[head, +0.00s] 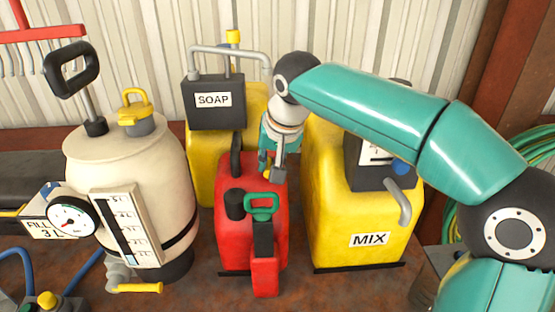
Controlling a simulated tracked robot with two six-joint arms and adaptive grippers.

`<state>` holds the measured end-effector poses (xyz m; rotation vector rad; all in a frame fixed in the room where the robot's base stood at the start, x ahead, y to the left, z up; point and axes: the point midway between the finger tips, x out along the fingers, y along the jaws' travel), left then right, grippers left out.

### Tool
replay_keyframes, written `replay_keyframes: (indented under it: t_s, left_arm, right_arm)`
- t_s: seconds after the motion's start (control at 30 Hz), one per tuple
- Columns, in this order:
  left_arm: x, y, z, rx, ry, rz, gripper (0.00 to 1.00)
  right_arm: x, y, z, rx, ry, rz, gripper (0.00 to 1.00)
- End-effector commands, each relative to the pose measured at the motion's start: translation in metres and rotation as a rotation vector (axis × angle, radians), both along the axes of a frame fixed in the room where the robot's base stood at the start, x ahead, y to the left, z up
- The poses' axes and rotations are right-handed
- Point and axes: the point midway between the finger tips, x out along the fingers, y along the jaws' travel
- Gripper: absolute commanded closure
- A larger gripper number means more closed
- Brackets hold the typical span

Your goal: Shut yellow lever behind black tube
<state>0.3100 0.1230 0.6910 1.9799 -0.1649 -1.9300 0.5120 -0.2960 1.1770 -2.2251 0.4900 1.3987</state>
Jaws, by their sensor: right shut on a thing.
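My right gripper (275,172) reaches in from the right and points down between the red can and the yellow containers. It is shut on a small yellow part, which looks like the yellow lever (262,160); the fingers hide most of it. A black upright tube (236,156) stands at the back of the red can (232,205), just left of the gripper. Whether the lever is turned open or closed cannot be seen. Another yellow lever (140,288) sits on the tap at the foot of the cream tank (150,175). My left gripper is out of view.
The yellow SOAP container (199,165) stands behind, with a grey pipe (228,50) above it. The yellow MIX container (335,215) stands to the right, under my arm. Space around the gripper is tight.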

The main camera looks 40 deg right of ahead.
Motion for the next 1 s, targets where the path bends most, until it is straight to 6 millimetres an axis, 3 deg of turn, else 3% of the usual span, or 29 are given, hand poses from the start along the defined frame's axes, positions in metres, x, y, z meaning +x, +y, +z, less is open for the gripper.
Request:
replay_keyframes:
  t_s: [0.23,0.27,0.4,0.77,1.0]
  left_arm:
    - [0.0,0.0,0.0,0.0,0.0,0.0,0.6]
    - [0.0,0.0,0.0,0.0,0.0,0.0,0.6]
    - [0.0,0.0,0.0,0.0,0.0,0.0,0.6]
    - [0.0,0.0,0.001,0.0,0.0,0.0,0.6]
    - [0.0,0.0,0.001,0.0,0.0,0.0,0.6]
  right_arm:
    - [0.0,-0.001,0.001,0.0,-0.003,-0.003,1.0]
    - [0.0,-0.001,0.001,0.0,-0.003,-0.003,0.79]
    - [0.0,-0.001,0.001,0.0,-0.003,-0.003,0.59]
    - [-0.001,-0.001,0.004,0.0,-0.003,-0.002,0.59]
    - [-0.015,0.002,0.032,0.001,-0.005,-0.001,0.59]
